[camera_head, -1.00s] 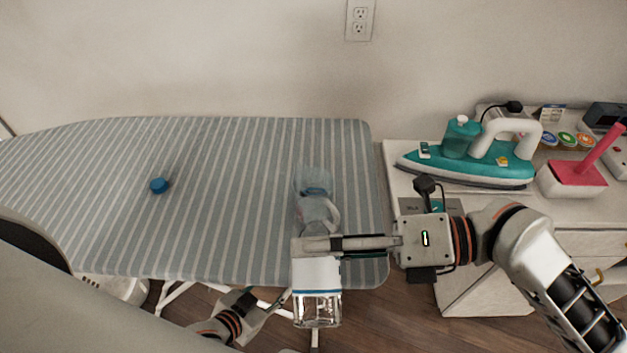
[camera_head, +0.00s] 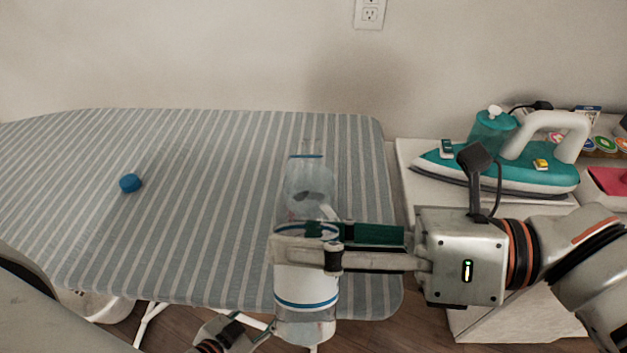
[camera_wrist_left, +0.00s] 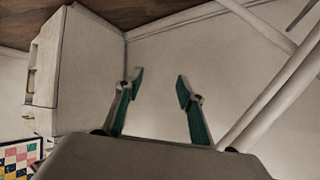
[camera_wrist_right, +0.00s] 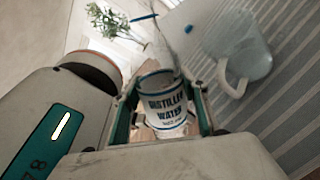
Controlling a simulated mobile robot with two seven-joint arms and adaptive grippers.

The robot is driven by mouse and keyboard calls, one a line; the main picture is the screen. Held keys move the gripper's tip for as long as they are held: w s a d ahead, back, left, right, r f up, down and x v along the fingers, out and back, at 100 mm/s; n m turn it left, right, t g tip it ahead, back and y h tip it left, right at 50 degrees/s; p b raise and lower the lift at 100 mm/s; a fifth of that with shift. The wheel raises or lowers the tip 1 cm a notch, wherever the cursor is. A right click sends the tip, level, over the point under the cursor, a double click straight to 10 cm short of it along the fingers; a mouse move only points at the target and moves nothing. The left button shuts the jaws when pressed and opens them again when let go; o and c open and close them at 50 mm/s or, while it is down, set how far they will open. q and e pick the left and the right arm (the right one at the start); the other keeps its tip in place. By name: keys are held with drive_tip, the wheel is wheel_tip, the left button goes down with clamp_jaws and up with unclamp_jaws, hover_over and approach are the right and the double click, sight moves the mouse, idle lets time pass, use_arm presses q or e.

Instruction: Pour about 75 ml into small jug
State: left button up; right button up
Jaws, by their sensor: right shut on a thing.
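My right gripper (camera_head: 305,245) is shut around a clear bottle (camera_head: 305,287) with a white label and blue bands. The label reads "Distilled Water" in the right wrist view, where the bottle (camera_wrist_right: 166,105) sits between the fingers. The bottle is held up over the near right edge of the ironing board; its exact tilt is unclear. The small clear jug (camera_head: 308,180) stands on the board just behind it, its handle also showing in the right wrist view (camera_wrist_right: 247,52). Its water level cannot be told. My left gripper (camera_wrist_left: 160,90) is open and empty, below the board.
A blue cap (camera_head: 130,183) lies on the striped ironing board (camera_head: 210,200), whose left and middle are otherwise clear. A teal iron (camera_head: 500,165) stands on the white cabinet at right, beside a pink-topped item (camera_head: 608,180).

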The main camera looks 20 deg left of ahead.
drive_tip(key=shift+w+f+n+b, duration=0.2)
drive_tip(key=shift+w+n+b, duration=0.25)
drive_tip(key=shift+b, duration=0.3)
drive_tip(key=shift+s+r+n+t+y+b, duration=0.15)
drive_tip(key=shift+s+n+t+y+b, duration=0.15)
drive_tip(key=shift+n+b, duration=0.4)
drive_tip(key=shift+f+n+t+y, duration=0.3)
drive_tip(key=shift+n, duration=0.45)
drive_tip(key=shift+s+r+n, duration=0.1)
drive_tip(key=shift+n, duration=0.2)
drive_tip(key=shift+w+a+f+n+y, duration=0.15)
drive_tip(key=shift+n+y, duration=0.1)
drive_tip(key=shift+n, duration=0.45)
drive_tip(key=shift+w+d+f+n+y, duration=0.1)
drive_tip(key=shift+n+y, duration=0.15)
drive_tip(key=shift+n, duration=0.45)
drive_tip(key=shift+s, duration=0.2)
